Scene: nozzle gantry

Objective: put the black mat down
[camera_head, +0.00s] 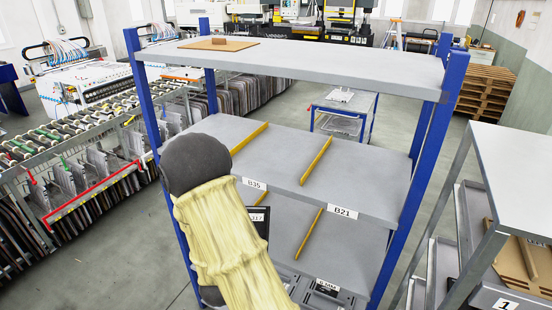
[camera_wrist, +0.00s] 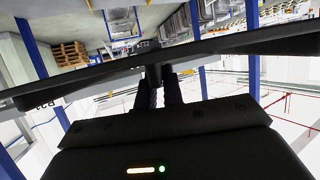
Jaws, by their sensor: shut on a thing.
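My gripper (camera_wrist: 158,82) shows in the wrist view with its two dark fingers shut on the black mat (camera_wrist: 225,48). The mat is seen nearly edge-on as a long dark band across the whole wrist picture. In the head view my arm, in a yellow sleeve, reaches down in front of the rack's left side, and it hides the gripper. A small dark patch with a white mark shows just right of the sleeve; I cannot tell whether it is part of the mat.
The blue-post rack (camera_head: 300,62) has grey shelves with yellow dividers (camera_head: 316,160). A brown board (camera_head: 230,46) lies on its top. Grey bins (camera_head: 325,293) sit low. A grey-topped table (camera_head: 515,170) stands at right, a roller rack (camera_head: 60,150) at left. The middle shelf is bare between dividers.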

